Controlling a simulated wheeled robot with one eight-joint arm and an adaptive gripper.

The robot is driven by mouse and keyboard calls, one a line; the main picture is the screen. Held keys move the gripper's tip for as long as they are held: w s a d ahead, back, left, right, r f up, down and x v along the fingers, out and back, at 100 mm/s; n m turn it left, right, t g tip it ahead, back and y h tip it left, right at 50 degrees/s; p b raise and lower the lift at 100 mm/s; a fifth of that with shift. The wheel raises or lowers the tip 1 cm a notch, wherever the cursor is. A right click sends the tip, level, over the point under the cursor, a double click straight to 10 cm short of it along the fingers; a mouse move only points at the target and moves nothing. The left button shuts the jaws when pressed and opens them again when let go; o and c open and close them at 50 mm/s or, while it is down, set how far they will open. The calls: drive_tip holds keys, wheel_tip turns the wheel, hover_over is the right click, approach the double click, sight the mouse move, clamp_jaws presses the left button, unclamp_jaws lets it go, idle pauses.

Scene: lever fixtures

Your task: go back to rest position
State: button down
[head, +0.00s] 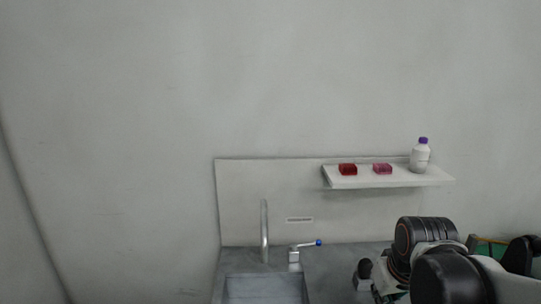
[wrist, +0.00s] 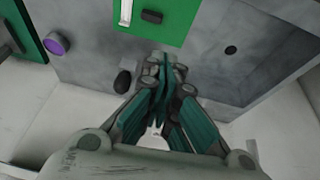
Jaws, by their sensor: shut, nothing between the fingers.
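My gripper (wrist: 162,68) shows in the wrist view with its two teal fingers closed together and nothing between them. In the head view my arm is at the lower right, folded, and the fingers cannot be made out there. A tap lever with a blue tip (head: 318,242) stands beside the sink, to the left of my arm and apart from it.
A grey sink (head: 262,289) with an upright spout (head: 265,230) is at the bottom centre. A purple button (wrist: 55,44) is left of my gripper. The left wall is clear.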

drive_tip(key=s+a+r+t, duration=0.3)
drive_tip(key=s+a, duration=0.2)
drive_tip(key=s, duration=0.4)
drive_tip(key=shift+s+a+r+m+b, duration=0.15)
drive_tip(key=shift+s+r+m+b, duration=0.15)
drive_tip(key=shift+r+m+b, duration=0.1)
